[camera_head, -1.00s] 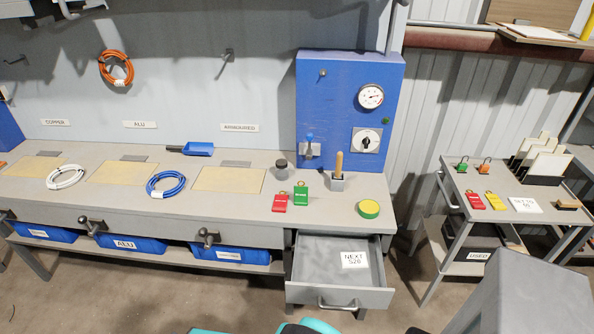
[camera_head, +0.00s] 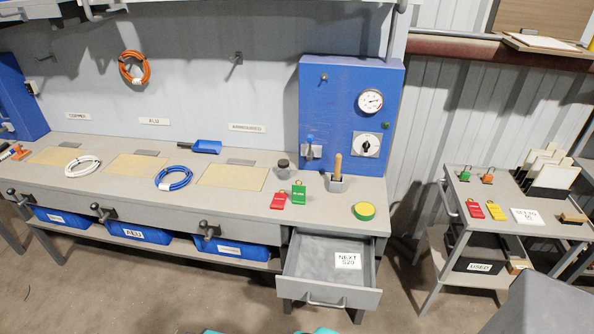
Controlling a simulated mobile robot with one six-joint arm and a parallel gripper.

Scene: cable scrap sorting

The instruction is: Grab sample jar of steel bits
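A small jar (camera_head: 283,168) with dark contents stands upright on the workbench, just left of the blue panel's foot and behind the red and green tags. Its label, if any, is too small to read, and I cannot tell what the contents are. My gripper is not in view, and nothing is seen touching the jar.
A holder with a wooden handle (camera_head: 336,181) and a green-yellow round tin (camera_head: 364,211) are to the right. An open drawer (camera_head: 310,252) juts out below. A side cart (camera_head: 515,215) stands right.

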